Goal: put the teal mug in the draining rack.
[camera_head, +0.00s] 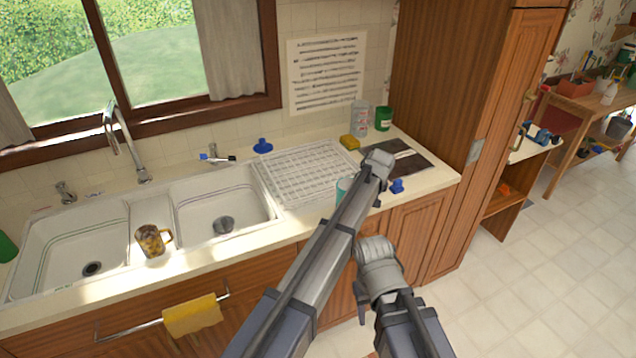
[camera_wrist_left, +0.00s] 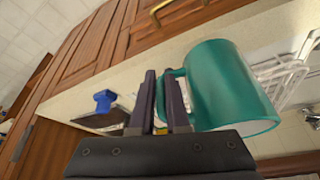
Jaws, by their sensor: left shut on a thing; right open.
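The teal mug (camera_wrist_left: 228,88) fills the right half of the left wrist view, apparently tipped. My left gripper (camera_wrist_left: 163,80) is shut on its handle. In the head view only a sliver of the mug (camera_head: 342,188) shows beside my left forearm, at the rack's front right corner; my left fingers are hidden there. The white draining rack (camera_head: 300,170) lies on the counter right of the sinks and looks empty. Its wires (camera_wrist_left: 290,78) also show behind the mug in the left wrist view. My right gripper (camera_head: 362,303) is open, low in front of the cabinets and away from the mug.
A patterned brown mug (camera_head: 149,240) stands at the sink's front edge. A blue plunger-like thing (camera_head: 262,146), a yellow sponge (camera_head: 349,142), a clear glass (camera_head: 359,117) and a green can (camera_head: 383,119) stand behind or beside the rack. A dark board (camera_head: 405,160) lies right of it.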

